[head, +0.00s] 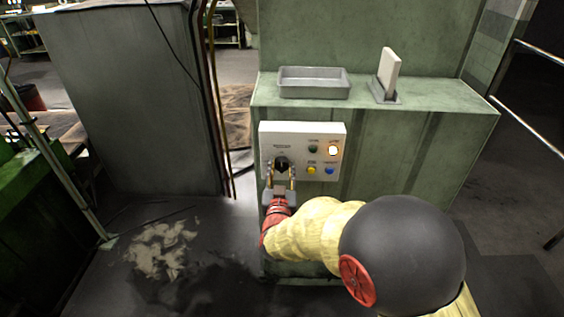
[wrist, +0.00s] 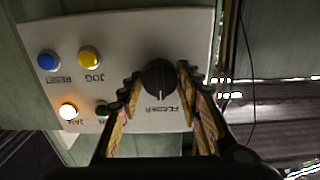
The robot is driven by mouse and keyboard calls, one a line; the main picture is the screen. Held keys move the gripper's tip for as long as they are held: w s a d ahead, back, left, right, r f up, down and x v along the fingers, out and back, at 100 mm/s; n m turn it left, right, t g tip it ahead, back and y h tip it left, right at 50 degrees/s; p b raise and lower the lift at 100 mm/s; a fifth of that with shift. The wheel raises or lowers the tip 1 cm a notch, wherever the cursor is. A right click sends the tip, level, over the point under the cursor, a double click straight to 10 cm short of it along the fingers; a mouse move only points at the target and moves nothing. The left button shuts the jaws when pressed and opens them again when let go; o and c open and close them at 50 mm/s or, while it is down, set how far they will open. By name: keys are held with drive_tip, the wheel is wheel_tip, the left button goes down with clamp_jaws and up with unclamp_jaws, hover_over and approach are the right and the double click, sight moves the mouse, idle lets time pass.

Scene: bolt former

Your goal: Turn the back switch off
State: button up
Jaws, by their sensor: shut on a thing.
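The white control panel (head: 303,140) is on the front of the green machine. Its black rotary switch (wrist: 158,80) is lettered "FEEDER", upside down in the wrist view; a pale mark on the knob faces the lettering. In the head view the knob (head: 282,162) is partly covered by my fingers. My gripper (head: 281,172) points at the panel with one finger on each side of the knob. In the wrist view the gripper (wrist: 159,88) is shut on the knob, its fingertips at the knob's sides.
Beside the knob are a lit lamp (head: 332,150), a dark green button (head: 312,149), a yellow button (head: 311,170) and a blue button (head: 330,170). A grey tray (head: 314,95) and a white plate in a holder (head: 389,72) stand on the ledge above. Cables (head: 213,100) hang left of the machine.

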clamp_jaws()
drive_tip(key=n+p, duration=0.3)
drive_tip(key=shift+r+n, duration=0.1)
drive_tip(key=shift+n, duration=0.3)
drive_tip(key=n+p, duration=0.3)
drive_tip(key=n, duration=0.1)
drive_tip(key=shift+n+p, duration=0.75)
drive_tip(key=shift+n, duration=0.85)
drive_tip(key=o, duration=1.3)
unclamp_jaws()
